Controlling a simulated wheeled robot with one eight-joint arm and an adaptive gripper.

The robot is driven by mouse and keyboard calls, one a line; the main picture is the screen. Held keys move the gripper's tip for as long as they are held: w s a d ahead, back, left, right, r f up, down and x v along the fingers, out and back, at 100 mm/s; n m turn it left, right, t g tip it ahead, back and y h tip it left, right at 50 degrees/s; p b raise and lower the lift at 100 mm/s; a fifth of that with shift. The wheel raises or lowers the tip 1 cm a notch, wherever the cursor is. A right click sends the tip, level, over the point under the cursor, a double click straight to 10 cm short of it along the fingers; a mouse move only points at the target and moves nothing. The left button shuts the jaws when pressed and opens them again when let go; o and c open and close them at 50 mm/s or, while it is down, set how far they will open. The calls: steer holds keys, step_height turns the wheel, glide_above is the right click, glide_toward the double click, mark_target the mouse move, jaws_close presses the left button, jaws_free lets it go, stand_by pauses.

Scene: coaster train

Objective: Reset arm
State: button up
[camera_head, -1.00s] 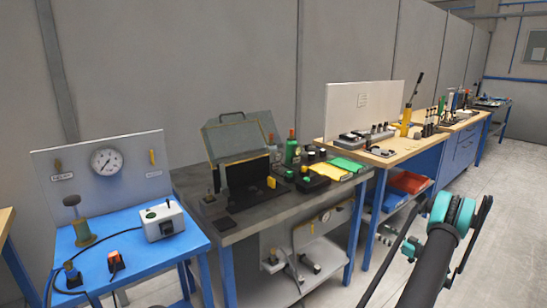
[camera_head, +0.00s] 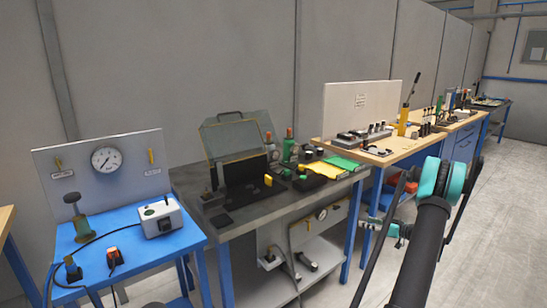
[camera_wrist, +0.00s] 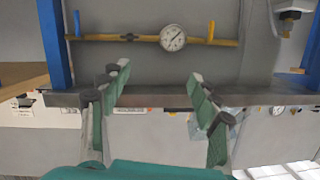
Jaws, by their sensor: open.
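My arm reaches up from the lower right of the head view, with a dark link and a teal joint. My gripper, partly hidden behind the arm, shows as small teal and grey parts (camera_head: 394,230) beside the middle bench's right end. In the wrist view my gripper (camera_wrist: 160,76) is open, its two green-padded fingers wide apart with nothing between them. Beyond the fingers a round dial gauge (camera_wrist: 173,38) sits on a yellow-brown rail. No contact with it shows.
A blue-topped bench (camera_head: 100,252) with a gauge panel stands at left. A grey bench (camera_head: 245,218) carries a dark open case, bottles and yellow and green packets. Wooden-topped benches (camera_head: 405,149) line the wall at right. The floor (camera_head: 500,230) at right is clear.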

steer(key=s+a+r+m+g+h, duration=0.25)
steer(key=s+a+r, duration=0.35)
steer(key=a, duration=0.4)
steer(key=s+a+r+m+g+h, duration=0.1)
steer(key=s+a+r+g+h, duration=0.2)
steer(key=s+a, duration=0.65)
steer(key=s+a+m+g+h, duration=0.1)
steer(key=s+a+h, duration=0.1)
steer(key=s, duration=1.1)
steer(key=s+a+f+m+h, duration=0.1)
steer(key=s+a+m+h, duration=0.1)
steer(key=s, duration=1.2)
steer(key=shift+a+f+g+h, duration=0.25)
steer(key=shift+a+g+h, duration=0.1)
steer(key=shift+a+h, duration=0.1)
